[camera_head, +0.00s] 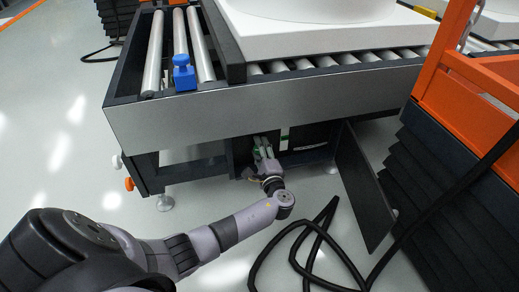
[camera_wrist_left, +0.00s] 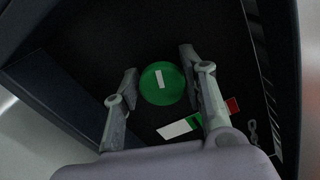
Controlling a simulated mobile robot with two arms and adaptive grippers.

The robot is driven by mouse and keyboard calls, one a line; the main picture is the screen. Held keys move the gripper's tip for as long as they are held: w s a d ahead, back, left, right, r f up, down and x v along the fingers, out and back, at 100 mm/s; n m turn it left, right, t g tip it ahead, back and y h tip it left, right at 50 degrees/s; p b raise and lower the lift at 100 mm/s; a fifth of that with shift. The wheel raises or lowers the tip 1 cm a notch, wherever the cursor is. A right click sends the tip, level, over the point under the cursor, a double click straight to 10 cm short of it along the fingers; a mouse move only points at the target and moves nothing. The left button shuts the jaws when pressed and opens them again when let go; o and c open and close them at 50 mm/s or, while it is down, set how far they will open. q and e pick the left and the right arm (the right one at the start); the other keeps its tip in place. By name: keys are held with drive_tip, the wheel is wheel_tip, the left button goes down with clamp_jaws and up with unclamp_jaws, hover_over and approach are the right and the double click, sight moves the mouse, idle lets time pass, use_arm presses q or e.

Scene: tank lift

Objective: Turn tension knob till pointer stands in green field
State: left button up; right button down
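The tension knob (camera_wrist_left: 162,83) is a green disc with a white line in the left wrist view, set on a dark surface inside the open compartment. Its white line is close to upright in the picture, leaning slightly. A flat scale (camera_wrist_left: 180,127) with white, green and red fields lies below and right of it; my finger covers part between green and red. I cannot make out a separate pointer. My left gripper (camera_wrist_left: 160,68) has its fingers apart on either side of the knob; contact is not clear. In the head view, the left gripper (camera_head: 263,150) reaches into the compartment.
The compartment sits under a roller conveyor (camera_head: 270,112). Its dark door (camera_head: 362,185) stands open at the right. A black hose (camera_head: 310,240) lies on the floor nearby. An orange-framed lift (camera_head: 465,85) stands at the right. A blue block (camera_head: 184,75) sits at the rollers.

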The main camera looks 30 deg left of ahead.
use_arm(q)
drive_tip(key=o, duration=0.3)
drive_tip(key=shift+o, duration=0.2)
drive_tip(key=v, duration=0.7)
drive_tip(key=shift+s+d, duration=0.2)
